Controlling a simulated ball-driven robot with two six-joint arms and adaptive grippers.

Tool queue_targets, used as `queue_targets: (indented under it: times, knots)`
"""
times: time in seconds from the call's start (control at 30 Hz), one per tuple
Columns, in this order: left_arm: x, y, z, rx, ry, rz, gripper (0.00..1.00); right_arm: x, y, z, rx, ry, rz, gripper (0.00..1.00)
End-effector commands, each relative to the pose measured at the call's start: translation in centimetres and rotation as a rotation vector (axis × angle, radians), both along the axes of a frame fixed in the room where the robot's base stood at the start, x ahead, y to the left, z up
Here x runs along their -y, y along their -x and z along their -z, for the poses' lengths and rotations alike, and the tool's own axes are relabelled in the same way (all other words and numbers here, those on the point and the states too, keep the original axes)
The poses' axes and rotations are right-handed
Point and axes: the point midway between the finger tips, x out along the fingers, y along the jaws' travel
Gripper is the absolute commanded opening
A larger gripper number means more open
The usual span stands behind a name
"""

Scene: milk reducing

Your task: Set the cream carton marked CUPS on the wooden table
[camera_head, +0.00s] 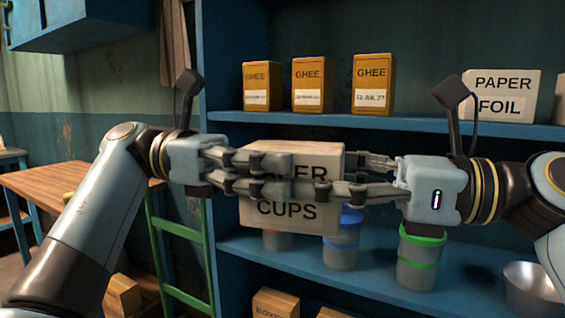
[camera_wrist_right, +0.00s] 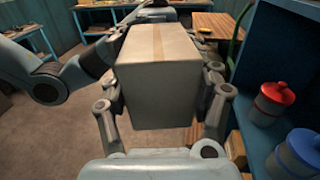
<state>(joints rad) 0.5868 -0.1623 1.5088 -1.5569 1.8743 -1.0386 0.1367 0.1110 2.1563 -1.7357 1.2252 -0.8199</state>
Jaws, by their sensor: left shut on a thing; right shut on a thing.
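The cream carton (camera_head: 291,211) marked CUPS is held up between my two grippers in front of the blue shelf. Fingers cover part of its upper lettering. My left gripper (camera_head: 285,176) is shut on the carton from the left. My right gripper (camera_head: 345,180) is shut on it from the right. In the right wrist view the carton (camera_wrist_right: 158,75) fills the middle, with fingers along both sides. The wooden table (camera_head: 60,185) stands at the left, partly behind my left arm. It also shows in the right wrist view (camera_wrist_right: 218,24).
Several ghee boxes (camera_head: 312,85) and a paper foil carton (camera_head: 500,95) stand on the upper blue shelf (camera_head: 420,124). Lidded containers (camera_head: 420,262) and a metal bowl (camera_head: 530,285) stand on the lower shelf. A green ladder-like frame (camera_head: 183,226) stands between table and shelf.

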Motion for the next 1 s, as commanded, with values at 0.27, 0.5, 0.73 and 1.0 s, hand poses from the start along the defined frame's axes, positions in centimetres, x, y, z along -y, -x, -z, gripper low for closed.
queue_targets:
  times: [0.27, 0.5, 0.73, 1.0]
  knots:
    - [0.4, -0.3, -0.1, -0.002, 0.003, -0.014, 0.86, -0.3, 0.5, -0.3, 0.003, -0.007, -0.017, 0.23]
    - [0.3, -0.3, -0.1, -0.002, 0.003, -0.012, 0.90, -0.2, 0.4, -0.2, 0.002, -0.006, -0.013, 0.23]
    - [0.2, -0.2, -0.1, -0.002, 0.002, -0.010, 0.90, -0.2, 0.3, -0.2, 0.002, -0.005, -0.010, 0.23]
    - [-1.9, -1.0, 0.0, -0.001, -0.001, -0.011, 0.90, -0.1, 0.2, -0.2, 0.001, -0.004, -0.009, 0.23]
